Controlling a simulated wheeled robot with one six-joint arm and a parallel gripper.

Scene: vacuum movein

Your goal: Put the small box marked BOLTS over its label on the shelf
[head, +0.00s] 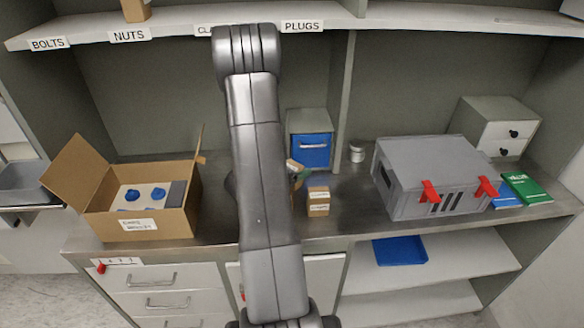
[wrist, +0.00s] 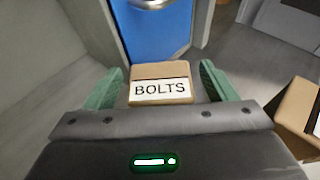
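The small box marked BOLTS (wrist: 160,72) is a brown carton with a white label, in the middle of the wrist view. My gripper (wrist: 160,85) is open, its two green fingers on either side of the box with a gap to each. In the head view, my arm hides most of my gripper; a small carton (head: 294,167) shows at the arm's right edge, probably the same box. The BOLTS label (head: 48,43) is on the front edge of the upper shelf (head: 185,20), at the far left.
Small cartons (head: 318,200) stand on the counter right of my arm. Behind is a blue-fronted bin (head: 311,150). An open cardboard box (head: 150,222) is at left, a grey case (head: 432,175) at right. NUTS (head: 129,35) and PLUGS (head: 302,26) labels line the shelf edge.

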